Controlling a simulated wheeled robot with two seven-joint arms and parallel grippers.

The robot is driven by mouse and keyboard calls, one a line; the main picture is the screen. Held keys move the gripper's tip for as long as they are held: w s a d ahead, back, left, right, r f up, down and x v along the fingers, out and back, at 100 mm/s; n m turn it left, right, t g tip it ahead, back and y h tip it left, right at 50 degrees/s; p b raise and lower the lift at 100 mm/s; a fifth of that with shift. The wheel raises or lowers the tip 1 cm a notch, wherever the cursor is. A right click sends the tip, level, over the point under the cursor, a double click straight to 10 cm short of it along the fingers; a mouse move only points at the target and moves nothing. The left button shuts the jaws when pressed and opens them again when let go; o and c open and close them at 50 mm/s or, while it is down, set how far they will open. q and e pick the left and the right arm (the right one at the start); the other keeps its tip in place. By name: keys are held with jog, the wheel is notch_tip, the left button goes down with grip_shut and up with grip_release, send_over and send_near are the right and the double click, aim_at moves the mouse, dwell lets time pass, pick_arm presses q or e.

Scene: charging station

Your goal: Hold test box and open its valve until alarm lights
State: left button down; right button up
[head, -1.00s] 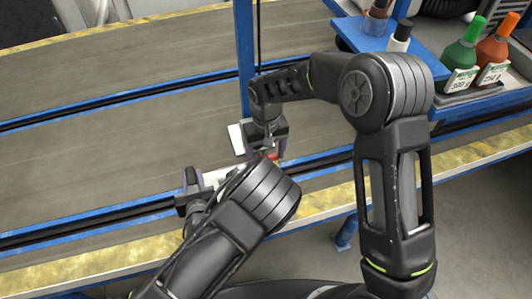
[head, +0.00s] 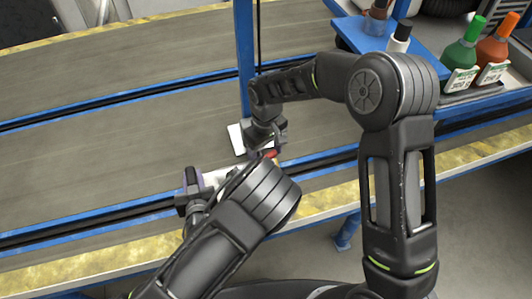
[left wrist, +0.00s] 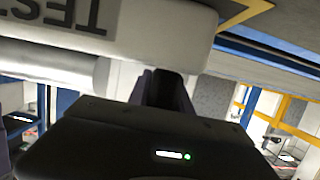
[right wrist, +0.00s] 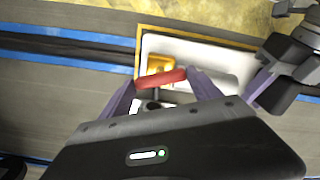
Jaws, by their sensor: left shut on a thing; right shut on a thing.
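The test box (head: 212,179) is a small pale box, largely hidden behind my left forearm in the head view. In the left wrist view the box (left wrist: 175,25) shows upside-down "TEST" lettering. My left gripper (head: 196,182) is shut on it from the left. In the right wrist view the white box (right wrist: 205,56) has a yellow edge and a brass valve (right wrist: 159,65) with a red handle (right wrist: 161,84). My right gripper (right wrist: 163,92) is shut on this handle, which lies slanted between its fingers. No lit alarm can be made out.
The grey conveyor (head: 100,105) with blue rails runs beneath the arms. A blue post (head: 244,60) stands just behind my right gripper. A green bottle (head: 460,58) and an orange bottle (head: 494,55) stand on the right.

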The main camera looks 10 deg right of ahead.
jog(key=n, duration=0.5)
jog(key=shift+n, duration=0.4)
jog(key=n, duration=0.5)
jog(key=shift+n, duration=0.3)
jog(key=o, duration=1.4)
jog(key=shift+r, duration=0.15)
notch_tip(320, 180, up, 12)
jog(key=shift+f, duration=0.1)
